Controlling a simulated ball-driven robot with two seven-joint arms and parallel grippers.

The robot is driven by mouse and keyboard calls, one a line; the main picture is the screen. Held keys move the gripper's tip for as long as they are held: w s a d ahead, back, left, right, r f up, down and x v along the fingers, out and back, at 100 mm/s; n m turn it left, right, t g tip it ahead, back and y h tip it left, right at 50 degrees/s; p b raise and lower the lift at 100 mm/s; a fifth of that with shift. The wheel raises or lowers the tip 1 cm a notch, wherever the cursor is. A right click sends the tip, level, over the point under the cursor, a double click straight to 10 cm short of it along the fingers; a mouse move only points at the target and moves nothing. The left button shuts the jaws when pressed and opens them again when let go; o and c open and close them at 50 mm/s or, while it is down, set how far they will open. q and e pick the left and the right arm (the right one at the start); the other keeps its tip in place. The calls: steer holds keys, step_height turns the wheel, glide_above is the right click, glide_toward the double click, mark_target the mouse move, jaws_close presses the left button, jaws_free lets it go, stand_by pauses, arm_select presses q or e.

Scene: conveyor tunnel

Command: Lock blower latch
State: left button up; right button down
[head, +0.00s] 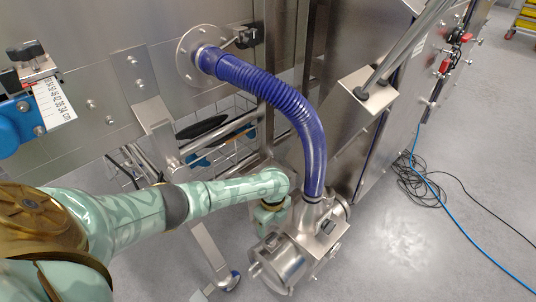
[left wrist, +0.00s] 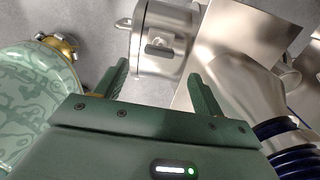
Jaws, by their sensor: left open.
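The blower (head: 290,262) is a shiny metal drum housing low on the floor, with a blue ribbed hose (head: 295,115) running into its top. In the left wrist view the drum (left wrist: 160,22) lies ahead of my left gripper. A small dark grey latch-like handle (left wrist: 160,51) sits on the drum's near end. My left gripper (left wrist: 158,74) is open, its two green fingers apart, with the handle between and beyond them; no contact is visible. In the head view my left gripper (head: 270,216) is beside the blower's upper left, its fingertips hard to make out. My right gripper is not in view.
A steel machine wall (head: 110,70) stands behind, with a round hose flange (head: 200,55). A wire basket (head: 220,135) and metal frame legs stand near my left arm. Black and blue cables (head: 415,180) lie on the floor at right.

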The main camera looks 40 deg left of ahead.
arm_select(q)
step_height(320, 180, up, 9)
steer(key=p, duration=0.4)
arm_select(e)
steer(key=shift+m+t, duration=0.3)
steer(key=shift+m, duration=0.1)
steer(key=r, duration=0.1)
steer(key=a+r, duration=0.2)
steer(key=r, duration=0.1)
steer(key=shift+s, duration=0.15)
